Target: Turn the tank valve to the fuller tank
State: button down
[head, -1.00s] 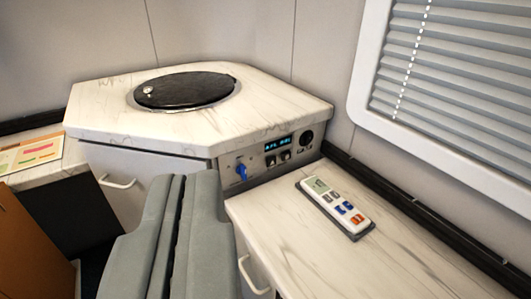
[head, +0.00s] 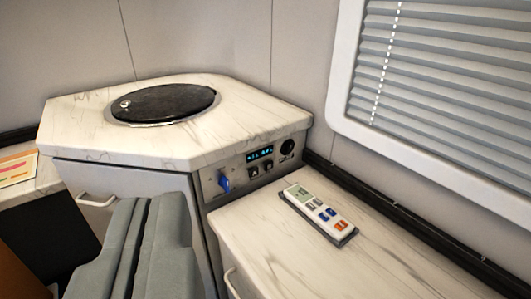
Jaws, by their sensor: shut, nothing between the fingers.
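A blue valve handle (head: 224,183) sits on a grey control panel (head: 236,180) set in the side of the corner cabinet. A small display (head: 260,154) with lit blue characters is on the same panel; its text is too small to read surely. My gripper (head: 143,205) shows as two grey padded fingers at the lower left. They are shut with only a thin dark line between them and hold nothing. The gripper is left of the valve and apart from it in the picture.
The corner cabinet's marble-look top (head: 80,115) carries a round black lid (head: 165,102). A lower counter (head: 265,235) at right holds a white remote (head: 318,212) in a dark holder. A window with blinds (head: 450,90) is at right. A paper (head: 16,169) lies at far left.

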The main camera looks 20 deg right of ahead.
jog(key=c, duration=2.1)
grip_release()
jog(key=o, duration=0.4)
jog(key=shift+o, duration=0.9)
jog(key=shift+w+d, duration=0.2)
jog(key=shift+w, duration=0.2)
jog(key=w+d+f+n, duration=0.1)
jog(key=w+d+f, duration=0.2)
jog(key=w, duration=0.6)
jog(key=w+d+f+n, duration=0.1)
jog(key=w+d+f, duration=0.25)
jog(key=w, duration=0.45)
jog(key=n+g+y, duration=0.2)
jog(key=g+y, duration=0.3)
send_near(228, 186)
jog(key=x, duration=0.9)
jog(key=shift+w+f, duration=0.15)
jog(key=shift+w, duration=0.05)
